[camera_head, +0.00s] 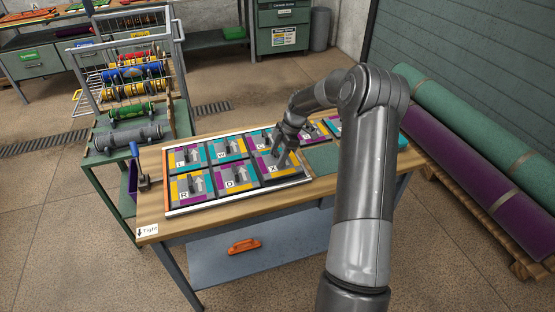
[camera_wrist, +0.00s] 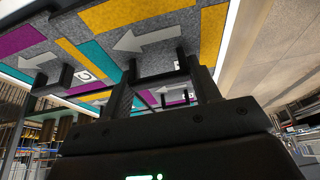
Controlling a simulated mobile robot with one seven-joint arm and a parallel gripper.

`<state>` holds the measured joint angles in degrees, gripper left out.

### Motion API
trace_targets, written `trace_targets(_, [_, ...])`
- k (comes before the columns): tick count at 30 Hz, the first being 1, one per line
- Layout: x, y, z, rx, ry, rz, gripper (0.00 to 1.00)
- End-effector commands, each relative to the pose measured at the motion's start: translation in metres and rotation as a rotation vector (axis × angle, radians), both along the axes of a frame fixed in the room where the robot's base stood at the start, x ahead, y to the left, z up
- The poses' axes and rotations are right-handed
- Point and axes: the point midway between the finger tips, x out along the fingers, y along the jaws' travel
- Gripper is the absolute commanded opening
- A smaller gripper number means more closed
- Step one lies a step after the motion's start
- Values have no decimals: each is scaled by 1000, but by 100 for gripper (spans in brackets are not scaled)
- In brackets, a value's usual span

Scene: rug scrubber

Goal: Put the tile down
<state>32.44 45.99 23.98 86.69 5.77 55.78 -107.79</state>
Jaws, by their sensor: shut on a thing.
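My gripper (camera_head: 283,156) is shut on the black handle of the X tile (camera_head: 273,174), a grey, purple and yellow tile with an arrow. This tile is at the front right corner of the white-rimmed tray (camera_head: 240,204), level with its neighbours as far as I can see. I cannot tell whether it touches the tray floor. In the wrist view my gripper's fingers (camera_wrist: 163,88) flank the handle under the arrowed tile (camera_wrist: 150,38). The D tile (camera_head: 234,178) and R tile (camera_head: 189,187) lie to its left, with more tiles in the row behind.
The tray lies on a wooden-topped table (camera_head: 158,224). A bare dark green mat (camera_head: 322,158) is right of the tray, with more tiles (camera_head: 313,130) behind it. A green cart (camera_head: 130,133) with rollers is beyond.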

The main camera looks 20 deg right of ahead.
Motion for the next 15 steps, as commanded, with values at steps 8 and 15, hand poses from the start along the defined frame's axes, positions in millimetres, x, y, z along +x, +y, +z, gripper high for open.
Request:
trace_targets(8, [0,1,-21,1,-2,1,24])
trace_targets(15, [0,0,-25,1,0,1,57])
